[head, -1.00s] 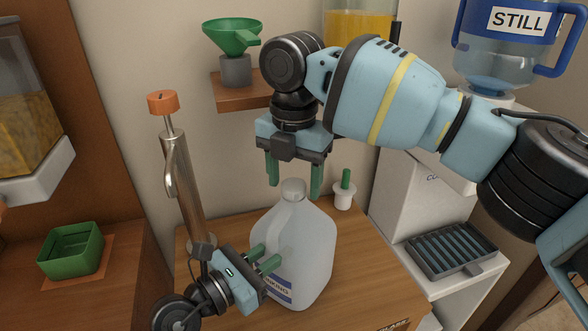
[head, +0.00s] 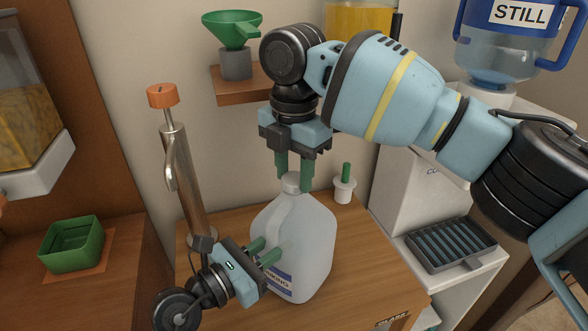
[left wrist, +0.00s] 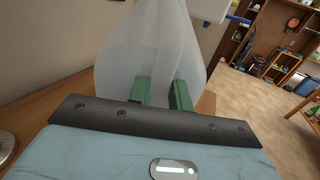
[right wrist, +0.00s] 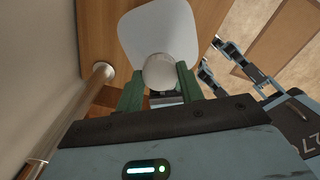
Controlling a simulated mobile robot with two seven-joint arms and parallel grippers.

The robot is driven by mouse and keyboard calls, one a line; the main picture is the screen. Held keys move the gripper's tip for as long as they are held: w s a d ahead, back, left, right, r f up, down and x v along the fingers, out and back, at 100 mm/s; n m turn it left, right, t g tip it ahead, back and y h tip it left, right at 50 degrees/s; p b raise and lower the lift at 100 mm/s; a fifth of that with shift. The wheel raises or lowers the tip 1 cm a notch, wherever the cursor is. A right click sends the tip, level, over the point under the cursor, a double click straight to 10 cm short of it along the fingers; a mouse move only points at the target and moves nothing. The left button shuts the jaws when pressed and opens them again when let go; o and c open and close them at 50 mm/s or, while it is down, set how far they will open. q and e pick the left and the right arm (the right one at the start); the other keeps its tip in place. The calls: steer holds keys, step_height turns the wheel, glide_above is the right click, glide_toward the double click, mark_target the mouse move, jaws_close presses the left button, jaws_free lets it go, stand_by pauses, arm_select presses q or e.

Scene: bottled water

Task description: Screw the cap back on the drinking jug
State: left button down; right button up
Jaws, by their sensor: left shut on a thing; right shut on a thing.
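The drinking jug (head: 305,240), translucent white with a label low on its front, stands upright on the wooden counter. A white cap (head: 291,183) sits at its mouth; how far it is screwed on cannot be told. My right gripper (head: 293,187) points down from above and is shut on the cap, a green finger on either side; the cap also shows in the right wrist view (right wrist: 160,72). My left gripper (head: 268,251) is shut on the jug at its handle side; the jug also fills the middle of the left wrist view (left wrist: 150,55).
A metal hand pump (head: 182,180) with an orange top stands left of the jug. A white pot with a green handle (head: 344,188) is behind right. A green funnel (head: 233,28) is on the shelf. A green box (head: 72,244) lies left, a drip tray (head: 450,246) right.

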arm_select(q)
steer(key=shift+f, duration=0.1)
arm_select(e)
steer(key=m, duration=0.6)
steer(key=shift+f, duration=0.1)
steer(key=m, duration=0.6)
steer(key=shift+m, duration=0.4)
steer(key=m, duration=1.2)
steer(key=o, duration=1.1)
steer(key=shift+o, duration=0.2)
step_height(320, 180, up, 12)
